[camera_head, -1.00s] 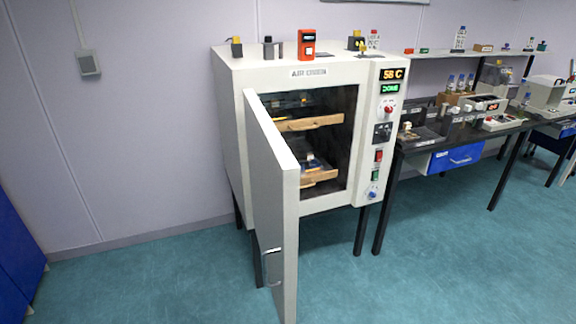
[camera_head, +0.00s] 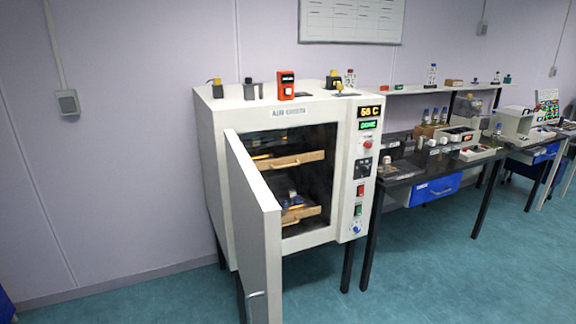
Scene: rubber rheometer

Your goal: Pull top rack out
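The white air oven (camera_head: 345,135) stands against the wall with its door (camera_head: 258,235) swung open toward me. Inside, the top rack (camera_head: 290,160) shows its light wooden front edge and sits in the upper part of the chamber. A lower rack (camera_head: 300,214) with a similar wooden front sits below it, with small dark blue and pale items on it. The door hides the left part of the chamber. Neither of my grippers is in view.
The oven display (camera_head: 369,112) reads about 58 C. Small items, including an orange device (camera_head: 286,86), stand on the oven top. A dark bench (camera_head: 400,180) with a blue drawer (camera_head: 434,189) and instruments stands to the right. The teal floor (camera_head: 420,270) in front is clear.

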